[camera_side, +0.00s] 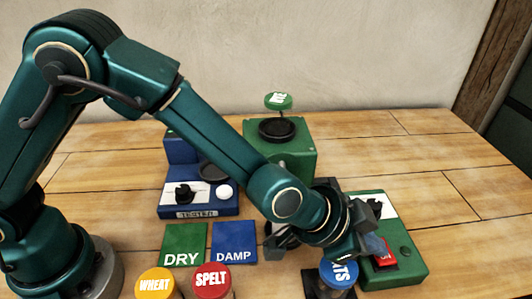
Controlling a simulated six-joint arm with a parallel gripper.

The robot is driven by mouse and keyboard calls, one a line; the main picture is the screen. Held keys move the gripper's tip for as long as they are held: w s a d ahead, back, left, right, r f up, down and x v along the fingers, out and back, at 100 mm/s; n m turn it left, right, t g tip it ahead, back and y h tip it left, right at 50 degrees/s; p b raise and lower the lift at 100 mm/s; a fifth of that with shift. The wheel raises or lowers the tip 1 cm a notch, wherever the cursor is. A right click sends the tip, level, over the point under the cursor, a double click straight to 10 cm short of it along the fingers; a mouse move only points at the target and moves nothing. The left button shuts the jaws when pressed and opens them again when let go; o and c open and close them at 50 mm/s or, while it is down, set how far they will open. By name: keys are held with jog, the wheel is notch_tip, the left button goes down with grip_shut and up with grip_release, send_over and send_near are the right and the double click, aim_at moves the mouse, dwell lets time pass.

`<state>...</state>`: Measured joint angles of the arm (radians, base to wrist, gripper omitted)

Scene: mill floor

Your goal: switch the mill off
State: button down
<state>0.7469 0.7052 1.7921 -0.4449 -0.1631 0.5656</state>
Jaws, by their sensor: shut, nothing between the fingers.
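The mill is a green machine (295,163) with a black round hopper on top. A green control box (405,270) sits at the right of the table. It has a black knob (376,207) on a white plate and a red switch (387,262) with small white lettering, hard to read. My gripper (371,247) is shut and empty, low over the left side of the control box, right beside the red switch. My gripper hides part of the box and switch. I cannot tell whether the fingertips touch the switch.
A blue tester (198,207) with a knob and white button stands left of the mill. Green DRY (185,243) and blue DAMP (234,242) mats lie before it. WHEAT (155,283), SPELT (212,280) and a blue-lidded jar (339,274) stand in front. The table's right side is clear.

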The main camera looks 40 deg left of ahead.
jog(key=shift+w+a+r, duration=0.1)
jog(key=shift+r, duration=0.9)
jog(key=shift+w+a+r, duration=0.1)
jog(key=shift+r, duration=0.9)
jog(key=w+a+v, duration=0.1)
jog(key=v, duration=0.8)
jog(key=shift+a+r, duration=0.35)
